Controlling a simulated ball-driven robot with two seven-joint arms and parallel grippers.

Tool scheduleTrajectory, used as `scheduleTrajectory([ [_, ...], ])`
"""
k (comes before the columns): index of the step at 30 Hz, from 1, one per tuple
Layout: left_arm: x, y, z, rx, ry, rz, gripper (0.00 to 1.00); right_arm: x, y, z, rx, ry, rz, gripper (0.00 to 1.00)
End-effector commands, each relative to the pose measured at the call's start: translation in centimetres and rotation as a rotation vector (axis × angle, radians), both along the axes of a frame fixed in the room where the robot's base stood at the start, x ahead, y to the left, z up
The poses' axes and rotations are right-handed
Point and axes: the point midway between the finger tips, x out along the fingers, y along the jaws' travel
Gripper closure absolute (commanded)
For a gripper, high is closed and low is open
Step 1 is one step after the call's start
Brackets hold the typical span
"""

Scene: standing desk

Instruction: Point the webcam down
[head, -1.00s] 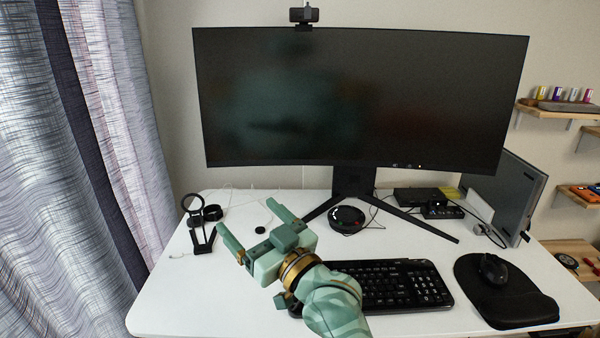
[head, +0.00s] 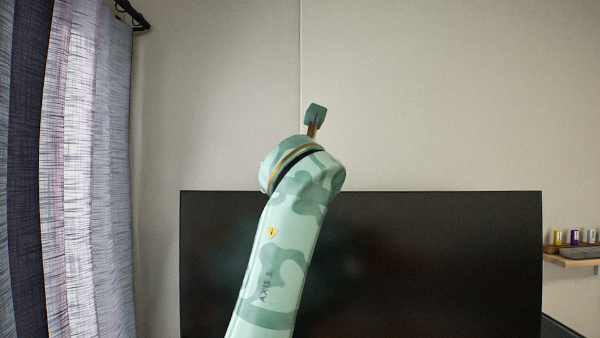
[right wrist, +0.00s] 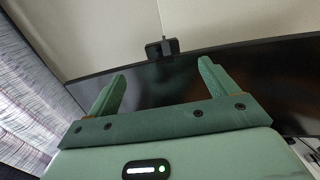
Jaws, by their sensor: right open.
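The webcam (right wrist: 160,47) is a small dark block on the top edge of the monitor (head: 440,265), seen in the right wrist view. In the head view my raised right arm covers the place where it sits. My right gripper (right wrist: 162,73) is open and empty. Its two green fingers stand apart and point toward the monitor's top edge, with the webcam beyond the gap between them and apart from both. In the head view the fingers are mostly hidden behind my wrist. The webcam's exact tilt is too small to tell. My left gripper is out of view.
The wide monitor also fills much of the right wrist view (right wrist: 265,85). A curtain (head: 75,170) hangs at the left. A small shelf (head: 575,258) with several little containers is at the right. The wall above the monitor is clear.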

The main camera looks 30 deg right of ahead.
Motion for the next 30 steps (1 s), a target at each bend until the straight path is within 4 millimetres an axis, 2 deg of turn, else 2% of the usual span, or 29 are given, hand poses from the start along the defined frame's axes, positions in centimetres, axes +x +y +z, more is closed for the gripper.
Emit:
scheduleTrajectory([
  [9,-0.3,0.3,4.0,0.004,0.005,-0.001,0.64,6.8,-4.3,0.5,-0.002,0.005,-0.006,0.14],
  [15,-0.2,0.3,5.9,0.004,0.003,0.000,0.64,10.2,-6.4,0.3,-0.001,0.003,-0.005,0.14],
  [21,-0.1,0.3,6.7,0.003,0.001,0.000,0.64,11.9,-7.4,0.1,0.000,0.001,-0.005,0.14],
  [30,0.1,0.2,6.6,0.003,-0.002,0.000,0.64,12.2,-7.6,-0.1,-0.001,0.001,-0.006,0.14],
])
